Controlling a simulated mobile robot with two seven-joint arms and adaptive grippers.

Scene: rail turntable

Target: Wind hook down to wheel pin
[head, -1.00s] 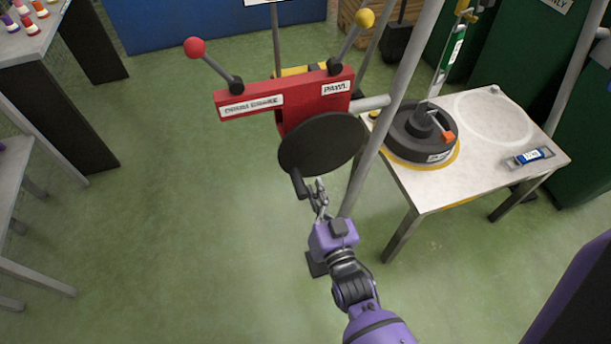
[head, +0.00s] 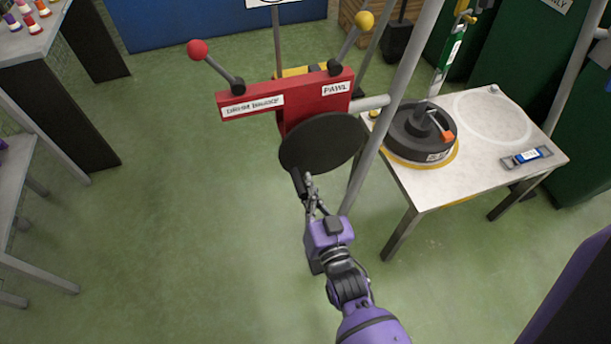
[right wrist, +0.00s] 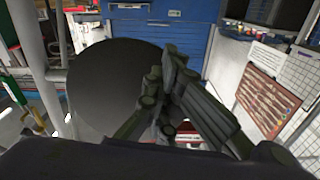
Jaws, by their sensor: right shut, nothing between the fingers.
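The red winch (head: 300,97) carries a black crank disc (head: 323,143) with a dark handle (head: 298,183) at its lower left edge. My right gripper (head: 310,190) is shut and empty, right beside the handle; whether it touches cannot be told. In the right wrist view its fingers (right wrist: 172,95) overlap the right edge of the disc (right wrist: 118,85). A dark wheel (head: 405,143) with an upright central post, likely the pin (head: 425,118), lies on the table. A green labelled bar (head: 449,52) hangs above it, below a yellow fitting (head: 465,16). I cannot clearly make out the hook. My left gripper is not in view.
The winch has a red-knobbed lever (head: 198,50) and a yellow-knobbed lever (head: 364,20). A grey post (head: 400,85) stands between winch and table (head: 480,180). A blue-labelled level-like tool (head: 526,156) lies on the table. The green floor (head: 190,210) left of the winch is clear.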

